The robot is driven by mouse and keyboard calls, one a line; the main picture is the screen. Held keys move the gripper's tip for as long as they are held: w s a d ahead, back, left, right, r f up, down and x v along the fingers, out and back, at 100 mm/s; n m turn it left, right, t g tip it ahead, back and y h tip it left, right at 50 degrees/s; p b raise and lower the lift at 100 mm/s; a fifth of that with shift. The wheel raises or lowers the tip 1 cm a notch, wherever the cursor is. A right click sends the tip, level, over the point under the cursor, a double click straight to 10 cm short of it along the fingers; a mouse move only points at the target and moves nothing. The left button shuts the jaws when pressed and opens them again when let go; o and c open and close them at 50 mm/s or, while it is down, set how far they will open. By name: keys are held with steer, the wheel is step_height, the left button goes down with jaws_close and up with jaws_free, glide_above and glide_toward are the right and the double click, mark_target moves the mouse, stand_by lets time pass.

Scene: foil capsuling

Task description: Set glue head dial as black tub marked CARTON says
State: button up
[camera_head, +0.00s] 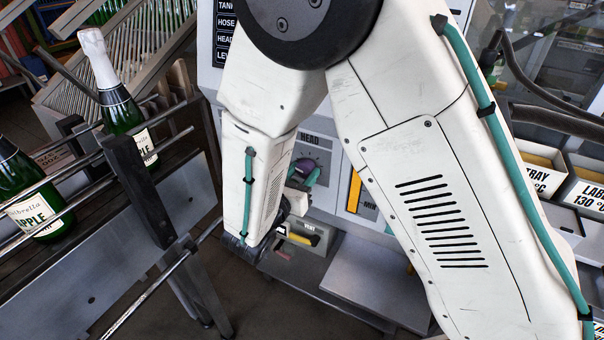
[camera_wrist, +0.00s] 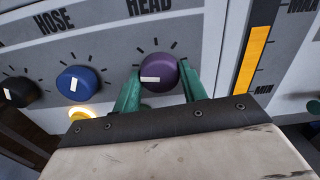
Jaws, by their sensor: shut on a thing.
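The purple glue head dial (camera_wrist: 160,72) sits under the HEAD label on the grey panel, with tick marks around it. Its white pointer mark lies on its left side, pointing left in the wrist view. My gripper (camera_wrist: 159,84) is shut on the dial, with one green finger on each side of it. In the head view, the dial (camera_head: 304,166) and my gripper (camera_head: 312,177) show small, partly hidden by my arm. No tub with a readable CARTON marking is in view.
A blue HOSE dial (camera_wrist: 76,84), a lit yellow button (camera_wrist: 82,113) and a black dial (camera_wrist: 18,92) are left of the gripper. A yellow level gauge (camera_wrist: 256,55) is right. Marked tubs (camera_head: 541,178) stand far right. Green bottles (camera_head: 122,108) stand left.

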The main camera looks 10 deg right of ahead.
steer(key=m, duration=1.1)
steer(key=shift+m, duration=0.4)
steer(key=m, duration=1.1)
steer(key=shift+m, duration=0.4)
steer(key=o, duration=1)
